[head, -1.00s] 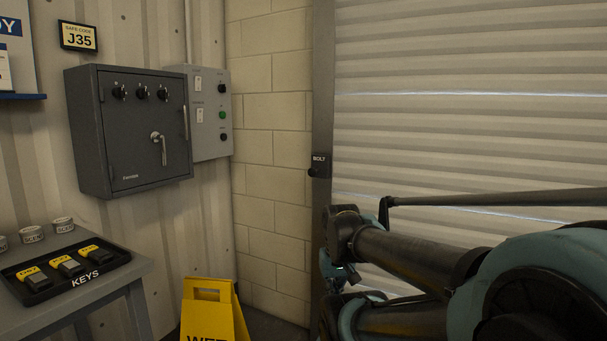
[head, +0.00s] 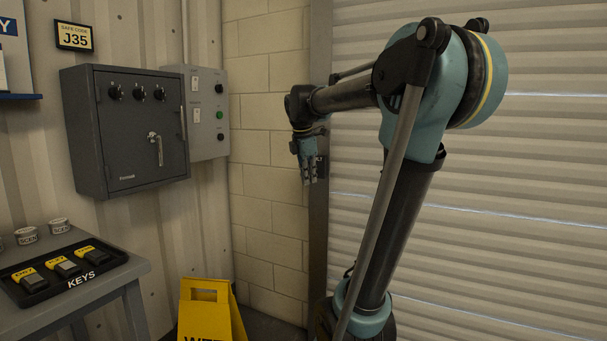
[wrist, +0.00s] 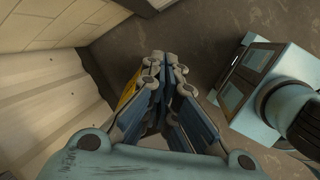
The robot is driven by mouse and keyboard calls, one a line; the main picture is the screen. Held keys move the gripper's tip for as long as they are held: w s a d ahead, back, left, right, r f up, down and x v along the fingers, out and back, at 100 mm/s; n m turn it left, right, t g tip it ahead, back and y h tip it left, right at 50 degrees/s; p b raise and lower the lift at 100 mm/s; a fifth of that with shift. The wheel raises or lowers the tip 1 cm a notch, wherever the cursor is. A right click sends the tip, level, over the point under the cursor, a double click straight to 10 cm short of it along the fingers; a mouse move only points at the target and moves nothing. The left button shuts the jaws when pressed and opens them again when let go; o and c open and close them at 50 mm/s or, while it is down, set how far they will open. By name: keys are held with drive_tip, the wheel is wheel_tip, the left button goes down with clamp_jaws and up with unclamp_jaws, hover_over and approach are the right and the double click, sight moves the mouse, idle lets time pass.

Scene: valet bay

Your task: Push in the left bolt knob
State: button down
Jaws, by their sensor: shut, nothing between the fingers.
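The left bolt housing, a small dark box (head: 320,166) on the grey door post, shows only in part in the head view. My gripper (head: 309,182) hangs in front of it, slightly to its left in the picture, with fingers pointing down. The bolt knob itself is hidden behind my gripper. I cannot tell whether my gripper touches the housing. In the wrist view my gripper's fingers (wrist: 166,62) are together and empty, over the floor; no bolt shows there.
A yellow wet-floor sign (head: 208,312) stands on the floor below. A grey safe (head: 125,130) and a switch panel (head: 207,152) are on the left wall. A table with a key tray (head: 95,272) is at lower left. The roller shutter (head: 520,160) fills the right.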

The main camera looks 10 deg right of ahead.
drive_tip(key=w+a+r+n, duration=0.3)
drive_tip(key=w+r+n, duration=0.4)
drive_tip(key=w, duration=0.5)
drive_tip(key=shift+a+r+n+t+h, duration=0.15)
drive_tip(key=shift+r+n+t+h, duration=0.15)
drive_tip(key=shift+n, duration=0.5)
drive_tip(key=w+d+f, duration=0.4)
drive_tip(key=w+f, duration=0.2)
drive_tip(key=f, duration=0.3)
drive_tip(key=shift+d+f, duration=0.2)
drive_tip(key=shift+d, duration=0.05)
drive_tip(key=shift+w, duration=0.1)
